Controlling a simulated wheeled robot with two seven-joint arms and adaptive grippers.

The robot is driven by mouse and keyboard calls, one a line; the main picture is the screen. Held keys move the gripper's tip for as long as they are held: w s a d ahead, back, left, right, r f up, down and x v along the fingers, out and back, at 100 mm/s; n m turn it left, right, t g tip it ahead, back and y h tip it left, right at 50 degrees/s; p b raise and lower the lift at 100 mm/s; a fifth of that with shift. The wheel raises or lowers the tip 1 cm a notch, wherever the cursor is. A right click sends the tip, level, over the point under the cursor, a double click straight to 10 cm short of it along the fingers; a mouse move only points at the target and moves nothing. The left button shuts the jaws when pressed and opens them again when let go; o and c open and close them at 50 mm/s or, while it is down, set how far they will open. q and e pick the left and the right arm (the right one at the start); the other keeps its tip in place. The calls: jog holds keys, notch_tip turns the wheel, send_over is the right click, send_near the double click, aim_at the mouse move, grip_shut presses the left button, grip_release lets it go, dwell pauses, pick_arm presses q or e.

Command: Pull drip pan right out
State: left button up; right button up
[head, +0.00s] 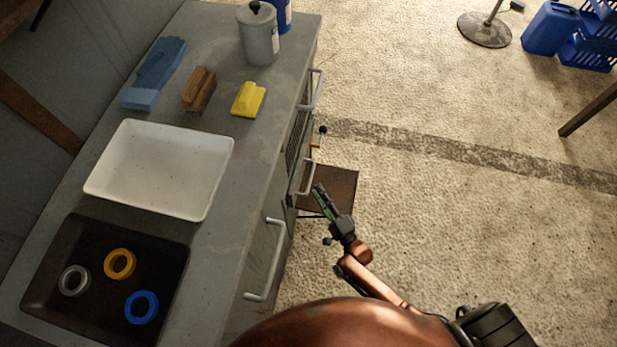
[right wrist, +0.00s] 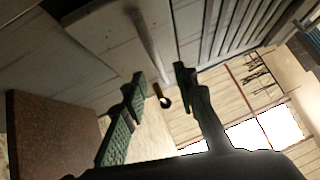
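A brown flat panel (head: 342,184) juts out low from the cabinet front; I cannot tell for sure whether it is the drip pan. It also shows at the left of the right wrist view (right wrist: 55,140). A pale bar handle (head: 307,178) stands on the cabinet front beside it. My right gripper (head: 319,190) is just right of this handle, seen from above over the panel. In the right wrist view the fingers (right wrist: 158,82) are apart with nothing between them, and a bar handle (right wrist: 150,45) lies beyond them. My left gripper is not in view.
The grey counter (head: 225,190) holds a white tray (head: 160,168), a dark tray (head: 60,235) with three rings, a sponge (head: 248,99), a brush (head: 198,88) and a canister (head: 258,35). Other handles (head: 265,262) and a black knob (head: 322,130) project from the cabinet. The floor right is open.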

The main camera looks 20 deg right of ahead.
aim_at(311, 179)
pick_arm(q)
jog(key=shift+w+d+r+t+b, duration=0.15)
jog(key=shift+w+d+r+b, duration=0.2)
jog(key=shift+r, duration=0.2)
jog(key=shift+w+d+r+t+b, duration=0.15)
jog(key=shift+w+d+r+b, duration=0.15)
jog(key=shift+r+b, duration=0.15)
pick_arm(e)
jog(key=shift+x, duration=3.2)
jog(key=shift+c, duration=0.5)
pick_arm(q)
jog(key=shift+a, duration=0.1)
pick_arm(e)
jog(key=shift+f, duration=0.1)
grip_shut()
